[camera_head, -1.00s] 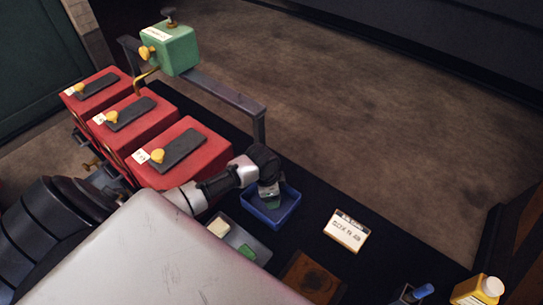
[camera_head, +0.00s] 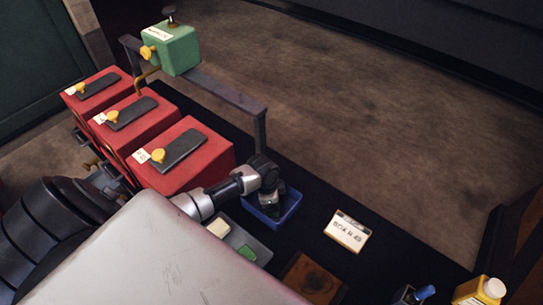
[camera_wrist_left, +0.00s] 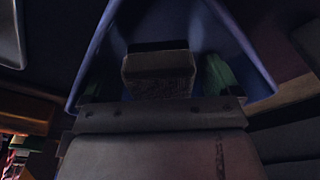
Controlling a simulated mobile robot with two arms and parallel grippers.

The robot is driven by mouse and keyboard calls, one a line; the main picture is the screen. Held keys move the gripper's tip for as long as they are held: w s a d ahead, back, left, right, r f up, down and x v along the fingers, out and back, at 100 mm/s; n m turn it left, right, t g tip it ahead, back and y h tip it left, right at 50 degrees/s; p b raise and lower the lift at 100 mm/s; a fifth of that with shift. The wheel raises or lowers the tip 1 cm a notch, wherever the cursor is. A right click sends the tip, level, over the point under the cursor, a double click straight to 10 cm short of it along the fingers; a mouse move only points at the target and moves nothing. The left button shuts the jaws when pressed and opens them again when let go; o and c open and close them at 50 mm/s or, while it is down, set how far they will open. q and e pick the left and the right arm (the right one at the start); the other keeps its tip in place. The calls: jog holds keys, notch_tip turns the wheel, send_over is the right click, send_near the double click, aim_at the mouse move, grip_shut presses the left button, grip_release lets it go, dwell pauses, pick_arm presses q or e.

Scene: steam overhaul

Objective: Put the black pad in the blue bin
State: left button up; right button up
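The blue bin (camera_head: 285,217) stands on the black table surface. My left gripper (camera_head: 268,203) reaches down into it. In the left wrist view the bin's wall (camera_wrist_left: 250,50) surrounds my left gripper (camera_wrist_left: 158,80), whose two green-tipped fingers stand wide apart. A dark block with a grey face, perhaps the black pad (camera_wrist_left: 158,66), shows between the fingers with a gap on each side. In the head view the bin's inside is mostly hidden by the gripper, and I cannot make out the pad there. My right gripper is not in view.
A grey tray (camera_head: 262,256) beside the bin holds a cream pad (camera_head: 218,228) and a green pad (camera_head: 247,252). Red boxes (camera_head: 180,155) stand to the left.

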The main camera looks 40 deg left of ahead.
pick_arm(q)
jog(key=shift+r, duration=0.1)
notch_tip(320, 180, up, 12)
jog(key=s+a+p, duration=0.1)
jog(key=shift+a, duration=0.15)
dwell(0.4)
dwell(0.4)
